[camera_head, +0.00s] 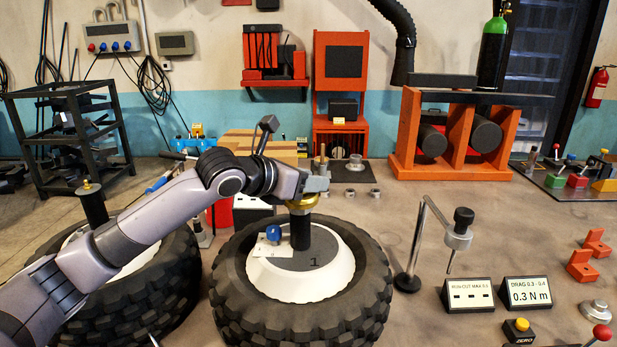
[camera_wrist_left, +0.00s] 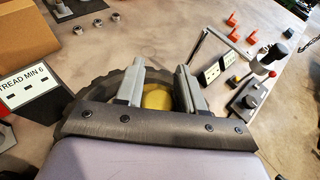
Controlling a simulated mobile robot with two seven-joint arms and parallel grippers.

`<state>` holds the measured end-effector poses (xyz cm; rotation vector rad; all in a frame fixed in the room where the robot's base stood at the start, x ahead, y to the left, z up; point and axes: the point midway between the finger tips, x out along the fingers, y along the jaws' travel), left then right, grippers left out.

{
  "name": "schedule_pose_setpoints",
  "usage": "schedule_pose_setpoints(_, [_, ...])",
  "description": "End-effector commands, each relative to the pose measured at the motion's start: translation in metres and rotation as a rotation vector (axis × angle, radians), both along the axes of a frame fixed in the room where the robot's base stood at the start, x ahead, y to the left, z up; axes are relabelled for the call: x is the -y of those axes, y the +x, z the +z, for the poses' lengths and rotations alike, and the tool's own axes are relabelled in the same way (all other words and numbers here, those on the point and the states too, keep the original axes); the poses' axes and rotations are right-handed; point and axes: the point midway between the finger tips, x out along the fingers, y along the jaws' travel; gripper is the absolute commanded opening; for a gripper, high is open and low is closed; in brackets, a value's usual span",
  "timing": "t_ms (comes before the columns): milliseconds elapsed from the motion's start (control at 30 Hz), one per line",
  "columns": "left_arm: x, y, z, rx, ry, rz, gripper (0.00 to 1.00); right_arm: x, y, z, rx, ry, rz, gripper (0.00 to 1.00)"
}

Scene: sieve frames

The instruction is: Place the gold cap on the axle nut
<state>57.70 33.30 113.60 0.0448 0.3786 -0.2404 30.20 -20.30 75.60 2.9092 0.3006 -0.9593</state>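The gold cap (camera_head: 302,203) is at my left gripper (camera_head: 318,185), just over the top of the black axle post (camera_head: 300,234) on the front wheel. In the left wrist view the gold (camera_wrist_left: 157,97) fills the space between the two fingers of my left gripper (camera_wrist_left: 160,85), which looks shut on it. The cap looks level. The axle nut is hidden, and I cannot tell whether the cap touches the post. My right gripper is out of view.
The front tyre (camera_head: 368,290) has a white hub with a blue knob (camera_head: 273,233) beside the post. A second wheel (camera_head: 165,290) with a gold-topped post (camera_head: 92,203) lies at left. A stand with a dial gauge (camera_head: 459,238) and the drag display (camera_head: 527,292) are at right.

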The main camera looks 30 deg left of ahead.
Motion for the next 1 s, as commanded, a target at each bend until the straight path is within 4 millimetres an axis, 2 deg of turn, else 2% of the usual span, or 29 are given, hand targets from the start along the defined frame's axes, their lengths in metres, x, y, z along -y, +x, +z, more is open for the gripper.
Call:
schedule_pose_setpoints(33, [0.000, 0.000, 0.000, 0.000, 0.000, 0.000, 0.56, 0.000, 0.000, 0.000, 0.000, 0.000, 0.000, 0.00])
schedule_pose_setpoints(67, [0.000, 0.000, 0.000, 0.000, 0.000, 0.000, 0.62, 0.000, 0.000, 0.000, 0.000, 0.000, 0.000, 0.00])
schedule_pose_setpoints(367, [0.000, 0.000, 0.002, 0.001, 0.000, 0.000, 0.62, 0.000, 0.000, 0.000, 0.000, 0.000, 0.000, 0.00])
schedule_pose_setpoints(533, [0.000, 0.000, 0.016, 0.005, -0.002, -0.001, 0.62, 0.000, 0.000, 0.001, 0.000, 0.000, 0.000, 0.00])
schedule_pose_setpoints(1000, [-0.016, -0.059, 0.034, -0.001, 0.005, 0.003, 0.62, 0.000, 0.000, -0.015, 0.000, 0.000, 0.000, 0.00])
